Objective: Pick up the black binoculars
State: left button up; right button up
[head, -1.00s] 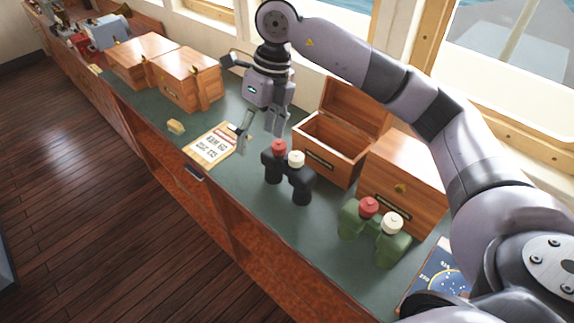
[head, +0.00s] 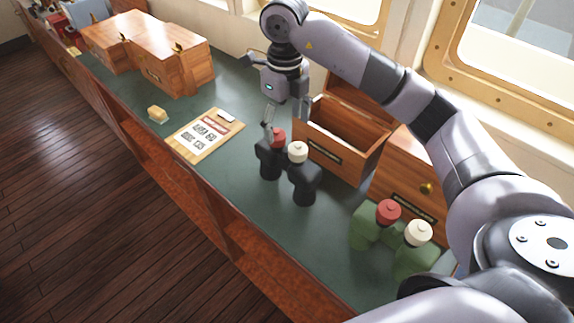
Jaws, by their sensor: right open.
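The black binoculars (head: 304,186) stand on the green counter top, with one red cap and one white cap on top. My right gripper (head: 284,118) is open, just above and behind the red-capped side of the binoculars. One finger shows close to the red cap; whether it touches cannot be told. The other finger is partly hidden near the open box. My left gripper is not in view.
An open wooden box (head: 335,158) stands right behind the binoculars. Green binoculars (head: 366,228) and a closed wooden box (head: 404,178) are at the right. A clipboard (head: 190,150) and a small yellowish block (head: 157,115) lie left. Wooden boxes (head: 170,72) stand farther back.

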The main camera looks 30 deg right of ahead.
aim_at(285, 157)
notch_tip(285, 157, down, 7)
jog(key=shift+r+p, duration=0.2)
jog(key=shift+p, duration=0.75)
notch_tip(285, 157, down, 5)
jog(key=p, duration=0.3)
jog(key=shift+w+d+r, duration=0.1)
jog(key=shift+d+r, duration=0.05)
jog(key=shift+f, duration=0.4)
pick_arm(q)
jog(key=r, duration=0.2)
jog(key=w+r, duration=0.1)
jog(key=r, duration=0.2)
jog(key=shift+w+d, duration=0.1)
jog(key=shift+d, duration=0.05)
pick_arm(e)
jog(key=shift+c, duration=0.2)
grip_shut()
jog(key=shift+w+r, duration=0.1)
